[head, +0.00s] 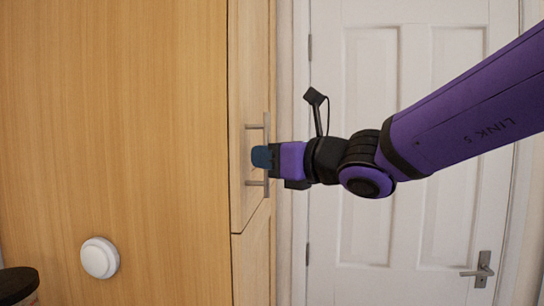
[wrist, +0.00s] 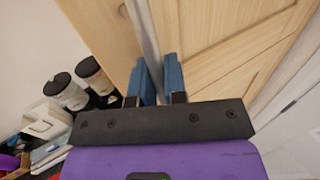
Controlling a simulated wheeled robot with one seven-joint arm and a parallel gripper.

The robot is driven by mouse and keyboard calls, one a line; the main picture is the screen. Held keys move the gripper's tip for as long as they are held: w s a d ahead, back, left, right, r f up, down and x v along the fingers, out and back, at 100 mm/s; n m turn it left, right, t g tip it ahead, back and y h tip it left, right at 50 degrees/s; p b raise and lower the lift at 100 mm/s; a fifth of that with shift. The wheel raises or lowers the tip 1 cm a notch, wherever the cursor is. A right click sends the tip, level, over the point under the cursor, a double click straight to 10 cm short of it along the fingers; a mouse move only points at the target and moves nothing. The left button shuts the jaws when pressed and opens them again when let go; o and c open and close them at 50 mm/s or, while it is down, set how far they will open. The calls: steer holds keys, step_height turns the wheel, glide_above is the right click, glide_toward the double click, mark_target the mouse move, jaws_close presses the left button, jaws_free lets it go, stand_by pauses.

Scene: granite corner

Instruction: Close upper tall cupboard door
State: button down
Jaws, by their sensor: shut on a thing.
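The upper tall cupboard door (head: 246,70) is pale wood, seen at a steep angle beside the wide wooden side panel (head: 120,120). It stands close to the cupboard front; I cannot tell whether a small gap is left. Its vertical metal bar handle (head: 266,122) is near the door's lower part. My gripper (head: 262,157) comes from the right and is shut on the handle, its blue fingers around the bar. In the wrist view the grey bar (wrist: 147,35) runs between the fingers (wrist: 160,82), with the panelled door face (wrist: 215,45) behind. The fingers hide the handle's middle.
A lower cupboard door (head: 252,268) sits directly below. A white room door (head: 370,190) with a lever handle (head: 482,270) stands to the right. A white round disc (head: 99,257) is on the side panel. Dark-lidded canisters (wrist: 68,94) stand left in the wrist view.

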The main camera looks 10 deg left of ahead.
steer(key=shift+s+a+r, duration=0.1)
steer(key=shift+a+r, duration=0.05)
steer(key=shift+a, duration=0.05)
steer(key=c, duration=1.2)
jaws_free()
steer(key=shift+a, duration=0.15)
steer(key=v, duration=1.1)
steer(key=shift+f, duration=0.2)
steer(key=s+d+f+n+g+h, duration=0.1)
steer(key=s+d+f+n+h, duration=0.3)
steer(key=d+n, duration=0.4)
steer(key=s+d+f+n+g+h, duration=0.1)
steer(key=s+d+f+n+h, duration=0.4)
steer(key=d, duration=0.6)
steer(key=s+d+f+n+g+h, duration=0.1)
steer(key=s+d+f+n+h, duration=0.3)
steer(key=d+n, duration=0.6)
steer(key=shift+s+d+f+n+h, duration=0.1)
steer(key=shift+f+n+h, duration=0.05)
steer(key=shift+f+h, duration=0.5)
steer(key=shift+s+d+f+n+h, duration=0.15)
steer(key=shift+f+h, duration=0.35)
steer(key=shift+h, duration=0.25)
